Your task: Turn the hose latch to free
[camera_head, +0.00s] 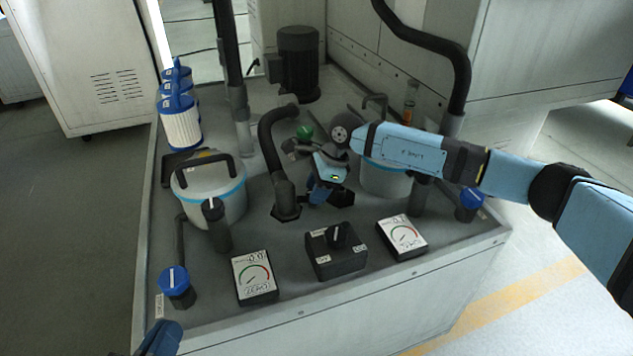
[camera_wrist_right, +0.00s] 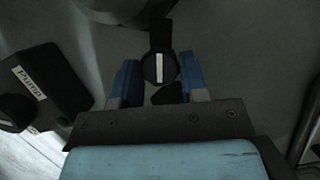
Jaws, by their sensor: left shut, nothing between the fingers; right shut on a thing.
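In the right wrist view a round black knob (camera_wrist_right: 158,66) with a white line on its face sits between the two blue fingers of my right gripper (camera_wrist_right: 160,78). The white line runs up and down in that view. The knob appears to be the hose latch, but I see no label on it. In the head view my right gripper (camera_head: 322,197) points down at the deck behind the black selector box, shut on this knob, which is mostly hidden. My left gripper (camera_head: 160,340) shows only in part at the bottom left edge, shut and empty, away from the deck fittings.
The selector box (camera_head: 335,262) stands between two gauges (camera_head: 254,278) (camera_head: 402,237). A bent black hose (camera_head: 270,150) rises left of my right gripper. A lidded pot (camera_head: 208,190) stands left, another (camera_head: 385,178) right behind my arm. A box labelled Pump (camera_wrist_right: 45,85) is beside the fingers.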

